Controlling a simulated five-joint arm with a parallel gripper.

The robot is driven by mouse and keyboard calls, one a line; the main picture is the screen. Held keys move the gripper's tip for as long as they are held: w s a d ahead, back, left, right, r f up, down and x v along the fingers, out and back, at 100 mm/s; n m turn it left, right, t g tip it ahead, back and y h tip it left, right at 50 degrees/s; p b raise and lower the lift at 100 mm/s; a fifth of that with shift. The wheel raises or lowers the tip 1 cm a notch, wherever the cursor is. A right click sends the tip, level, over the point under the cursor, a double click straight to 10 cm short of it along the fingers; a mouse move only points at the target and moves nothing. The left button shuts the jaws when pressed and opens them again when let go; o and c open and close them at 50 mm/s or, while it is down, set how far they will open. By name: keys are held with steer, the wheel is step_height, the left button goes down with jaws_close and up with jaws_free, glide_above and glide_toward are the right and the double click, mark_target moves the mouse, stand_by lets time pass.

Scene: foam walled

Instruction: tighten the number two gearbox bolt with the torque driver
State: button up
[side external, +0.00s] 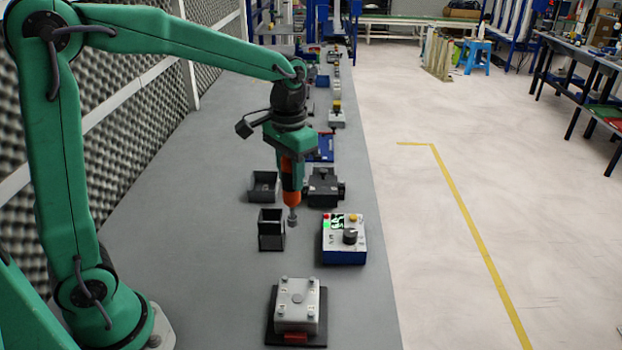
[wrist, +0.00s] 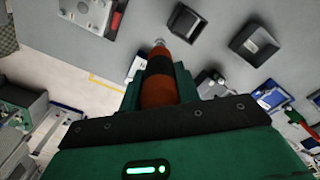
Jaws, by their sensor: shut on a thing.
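My gripper (side external: 291,150) is shut on the orange and black torque driver (side external: 292,192), which hangs upright with its socket tip down, above the bench beside the taller black holder. In the wrist view the driver (wrist: 160,88) points away from the gripper body, its metal tip clear of everything. The grey gearbox (side external: 298,309) sits on a dark base plate near the front of the bench, with bolts at its corners. It also shows at the top left of the wrist view (wrist: 92,10). I cannot read the bolt numbers clearly.
A tall black holder (side external: 271,232) and a low black bin (side external: 263,187) stand left of the driver. A control box (side external: 344,240) with a black knob and green display stands right. A black vise-like block (side external: 323,188) is behind. Foam wall (side external: 140,130) lines the left.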

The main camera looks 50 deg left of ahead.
steer(key=s+d+r+m, duration=0.3)
steer(key=s+d+r, duration=0.1)
steer(key=s+d, duration=0.4)
steer(key=shift+s+d, duration=0.4)
steer(key=shift+s, duration=0.4)
steer(key=shift+f, duration=3.8)
stand_by(1.8)
steer(key=shift+r, duration=0.1)
